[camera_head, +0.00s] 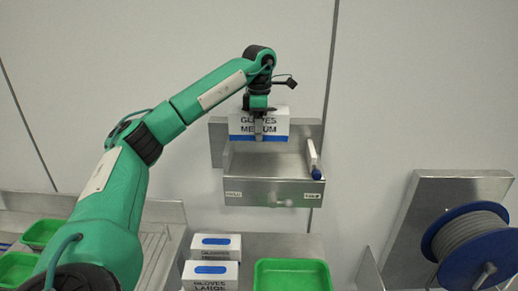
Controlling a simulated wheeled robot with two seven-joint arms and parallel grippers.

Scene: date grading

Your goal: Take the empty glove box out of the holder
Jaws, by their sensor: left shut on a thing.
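The glove box (276,127) is white with a blue lower band and reads "GLOVES MEDIUM". It is at the upper part of the steel wall holder (262,192), and a bare part of the holder shows below it. I cannot tell whether the box still touches the holder. My left gripper (258,133) comes down from above and is shut on the box, with a finger in front of its printed face. The box's back is hidden. My right gripper is not in view.
A white and blue marker-like item (313,160) leans at the holder's right side. Two more glove boxes (215,246) stand on the steel counter below, beside a green tray (292,276). Green trays (40,233) lie at left. A blue hose reel (470,245) is at right.

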